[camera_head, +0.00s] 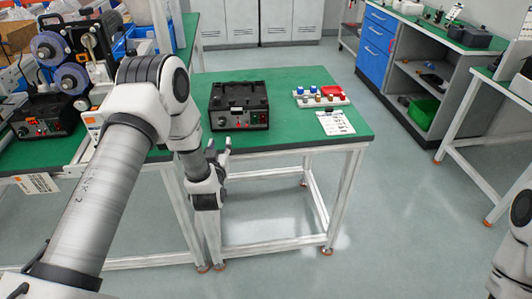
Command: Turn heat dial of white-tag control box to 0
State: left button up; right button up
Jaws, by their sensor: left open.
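A black control box (239,121) stands on the green-topped table (290,138) in the middle, with small controls on its front face. A second black control box (45,126) stands on the bench at the left, with a red light or display on its front. The heat dial and a white tag cannot be clearly told on either box at this size. My left gripper (219,147) is open and empty, with its fingers pointing up at the table's front edge, just below and apart from the middle box. My right gripper is out of view; part of my right arm shows at the lower right.
A white rack (321,101) with blue and red small parts and a white printed card (335,122) lie right of the middle box. A machine with reels (73,77) crowds the left bench. Floor to the right of the table is clear.

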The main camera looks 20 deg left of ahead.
aim_at(221, 124)
pick_arm(q)
jog(key=shift+n+y, duration=0.4)
jog(key=shift+y, duration=0.1)
jog(key=x, duration=0.6)
jog(key=r+x, duration=0.1)
jog(key=x, duration=0.2)
jog(key=shift+w+a+b, duration=0.1)
jog(key=shift+b, duration=0.25)
jog(key=shift+w+a+f, duration=0.15)
grip_shut()
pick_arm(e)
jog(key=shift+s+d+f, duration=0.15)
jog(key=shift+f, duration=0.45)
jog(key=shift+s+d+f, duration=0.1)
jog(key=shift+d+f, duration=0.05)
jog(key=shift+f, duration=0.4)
